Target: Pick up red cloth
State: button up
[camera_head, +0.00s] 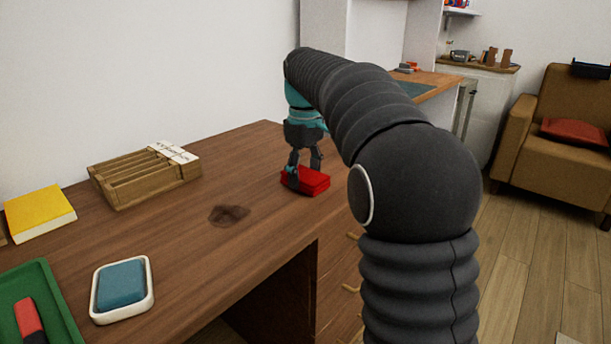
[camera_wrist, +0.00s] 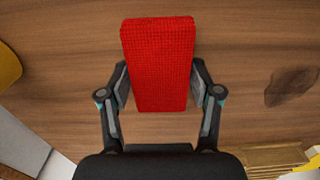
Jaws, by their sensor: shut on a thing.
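The red cloth (camera_head: 314,181) is a folded, block-like piece on the wooden desk, near its right edge in the head view. It also shows in the wrist view (camera_wrist: 160,62), upright in the picture with a woven texture. My gripper (camera_head: 304,178) points down at the cloth. In the wrist view my gripper (camera_wrist: 159,92) has one finger on each side of the cloth's lower part, shut on it. The cloth appears at desk level; whether it is clear of the surface I cannot tell.
On the desk (camera_head: 262,215) are a wooden slotted rack (camera_head: 140,184), a yellow book (camera_head: 40,212), a blue sponge in a white dish (camera_head: 121,287), a green tray (camera_head: 52,290) and a dark stain (camera_head: 229,214). A brown armchair (camera_head: 550,165) stands at right.

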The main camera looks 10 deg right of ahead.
aim_at(304, 173)
notch_tip(304, 173, up, 4)
jog(key=shift+p, duration=0.5)
jog(key=s+d+r, duration=0.6)
jog(key=s+d, duration=0.1)
jog(key=s, duration=0.1)
jog(key=shift+s+d+r, duration=0.3)
jog(key=shift+s+d, duration=0.1)
